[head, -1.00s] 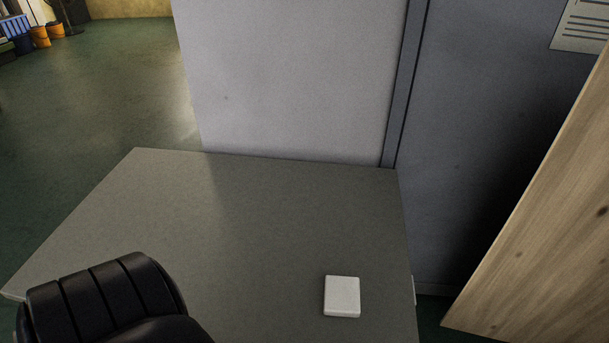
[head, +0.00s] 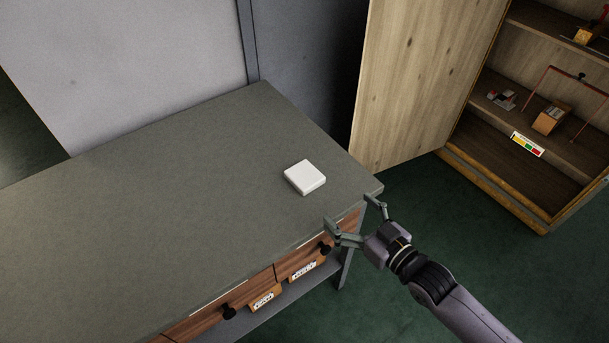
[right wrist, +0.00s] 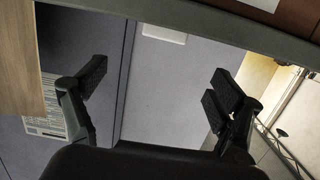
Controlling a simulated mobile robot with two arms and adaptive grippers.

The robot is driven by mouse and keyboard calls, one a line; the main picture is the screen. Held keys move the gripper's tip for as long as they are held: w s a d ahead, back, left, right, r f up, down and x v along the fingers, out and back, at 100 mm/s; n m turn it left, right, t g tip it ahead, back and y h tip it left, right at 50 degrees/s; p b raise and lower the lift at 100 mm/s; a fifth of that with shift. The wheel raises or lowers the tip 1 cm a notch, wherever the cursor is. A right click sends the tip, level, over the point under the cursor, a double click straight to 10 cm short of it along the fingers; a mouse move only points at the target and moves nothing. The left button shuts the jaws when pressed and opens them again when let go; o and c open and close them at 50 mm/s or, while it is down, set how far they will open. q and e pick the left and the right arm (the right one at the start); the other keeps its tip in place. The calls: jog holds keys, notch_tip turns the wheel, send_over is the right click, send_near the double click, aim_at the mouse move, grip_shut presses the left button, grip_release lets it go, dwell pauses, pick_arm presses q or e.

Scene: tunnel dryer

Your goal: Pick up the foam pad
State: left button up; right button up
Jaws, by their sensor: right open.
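The foam pad (head: 304,176) is a small white square block lying flat on the grey tabletop (head: 150,210), near its right end. My right gripper (head: 352,213) is open and empty, just off the table's front right edge. Its fingers point toward the pad but are apart from it. In the right wrist view the two open fingers (right wrist: 160,88) stand wide apart. The pad shows there as a pale strip (right wrist: 163,34) at the table edge, above the gap between the fingers. My left gripper is not in view.
Wooden drawers (head: 247,290) with dark knobs run under the table's front edge. An open wooden cabinet door (head: 410,80) stands behind the right end, beside a shelf cabinet (head: 525,150) with small items. A light grey panel (head: 120,60) rises behind the table. The rest of the tabletop is clear.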

send_near(308, 177)
jog(key=x, duration=0.4)
jog(key=shift+w+d, duration=0.2)
jog(key=shift+w, duration=0.05)
jog(key=shift+w+a+p, duration=0.25)
jog(key=shift+a+p, duration=0.05)
jog(key=shift+p, duration=0.1)
jog(key=x, duration=0.4)
jog(key=shift+a+f, duration=0.1)
jog(key=shift+a, duration=0.2)
jog(key=c, duration=0.9)
